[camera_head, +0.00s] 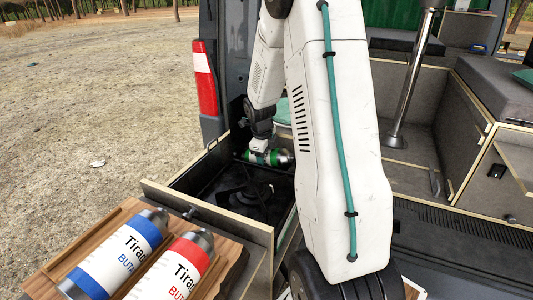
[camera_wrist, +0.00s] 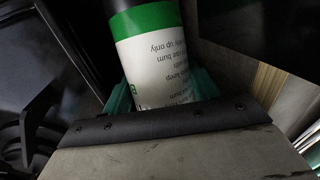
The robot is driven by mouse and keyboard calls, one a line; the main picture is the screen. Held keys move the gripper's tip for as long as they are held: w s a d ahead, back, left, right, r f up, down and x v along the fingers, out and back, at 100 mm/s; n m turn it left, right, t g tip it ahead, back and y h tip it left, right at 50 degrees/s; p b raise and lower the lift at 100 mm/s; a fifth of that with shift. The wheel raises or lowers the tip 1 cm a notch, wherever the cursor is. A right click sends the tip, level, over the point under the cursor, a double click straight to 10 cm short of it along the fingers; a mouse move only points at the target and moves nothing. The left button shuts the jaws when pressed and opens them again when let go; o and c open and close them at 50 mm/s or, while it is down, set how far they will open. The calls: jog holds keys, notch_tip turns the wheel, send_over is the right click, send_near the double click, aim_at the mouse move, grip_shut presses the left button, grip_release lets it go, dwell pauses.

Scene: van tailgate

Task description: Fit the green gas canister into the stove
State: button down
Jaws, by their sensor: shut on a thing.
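The green gas canister (camera_head: 268,157) lies on its side at the back of the stove drawer, with a green band, white label and metal end. My gripper (camera_head: 259,150) is shut on it from above. In the wrist view the canister (camera_wrist: 158,55) shows its green band and white printed label between the teal fingers of my gripper (camera_wrist: 165,92). The stove (camera_head: 247,195) is black with a burner and sits in the pulled-out drawer. In the head view the canister appears at the stove's far side. I cannot tell whether it is seated; its far end is dark in the wrist view.
A blue-banded canister (camera_head: 122,252) and a red-banded canister (camera_head: 178,268) lie on a wooden tray (camera_head: 222,272) in front of the drawer. The drawer's front wall (camera_head: 205,213) stands between tray and stove. The van's red tail light (camera_head: 205,78) is beside the drawer.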

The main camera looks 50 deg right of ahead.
jog(key=shift+a+f, duration=0.15)
jog(key=shift+f, duration=0.6)
jog(key=shift+a+f, duration=0.15)
jog(key=shift+f, duration=0.6)
jog(key=shift+c, duration=2.4)
grip_release()
jog(key=shift+o, duration=0.6)
jog(key=v, duration=0.8)
jog(key=shift+w+d+r, duration=0.15)
jog(key=shift+w+d, duration=0.05)
jog(key=shift+d, duration=0.05)
jog(key=shift+a+r, duration=0.1)
jog(key=shift+r, duration=0.15)
